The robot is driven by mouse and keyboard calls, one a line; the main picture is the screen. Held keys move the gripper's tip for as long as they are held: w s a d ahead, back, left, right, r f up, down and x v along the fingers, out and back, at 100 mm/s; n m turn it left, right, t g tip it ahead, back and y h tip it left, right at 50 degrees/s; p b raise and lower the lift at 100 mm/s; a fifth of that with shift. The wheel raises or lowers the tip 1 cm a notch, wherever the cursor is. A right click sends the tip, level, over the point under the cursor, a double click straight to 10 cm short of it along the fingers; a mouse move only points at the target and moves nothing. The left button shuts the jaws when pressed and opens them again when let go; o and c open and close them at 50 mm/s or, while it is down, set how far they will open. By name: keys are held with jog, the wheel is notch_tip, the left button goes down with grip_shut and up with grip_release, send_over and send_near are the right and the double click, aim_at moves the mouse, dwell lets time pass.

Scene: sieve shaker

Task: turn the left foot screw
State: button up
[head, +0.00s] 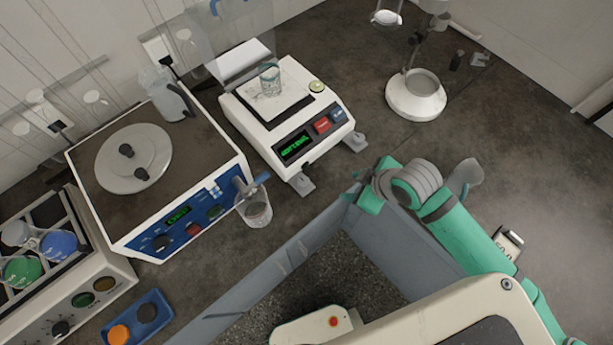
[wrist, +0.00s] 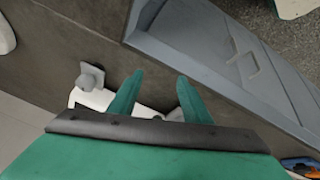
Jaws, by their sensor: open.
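The white balance (head: 281,118) stands on the dark bench, with a green-lit display and a grey foot at each front corner. The left foot screw (head: 302,184) sticks out at its front left corner. The right foot screw (head: 355,142) is at the other front corner and shows fully in the wrist view (wrist: 91,77). My gripper (head: 358,188) is open and empty, to the right of the left foot screw and apart from it.
A glass beaker (head: 257,212) stands left of the left foot, by the blue-fronted device (head: 165,185). A glass vessel (head: 269,79) sits on the balance pan. A white stand base (head: 416,96) is at the right.

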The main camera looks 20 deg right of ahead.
jog(key=w+a+r+n+g+y, duration=0.1)
jog(key=w+a+r+n, duration=0.15)
jog(key=r, duration=0.25)
jog(key=n+g+y, duration=0.1)
jog(key=n+g, duration=0.1)
jog(key=n, duration=0.1)
send_near(304, 181)
jog(key=x, duration=0.8)
jog(key=shift+a, duration=0.1)
jog(key=shift+g, duration=0.3)
jog(key=shift+c, duration=0.2)
jog(key=c, duration=1)
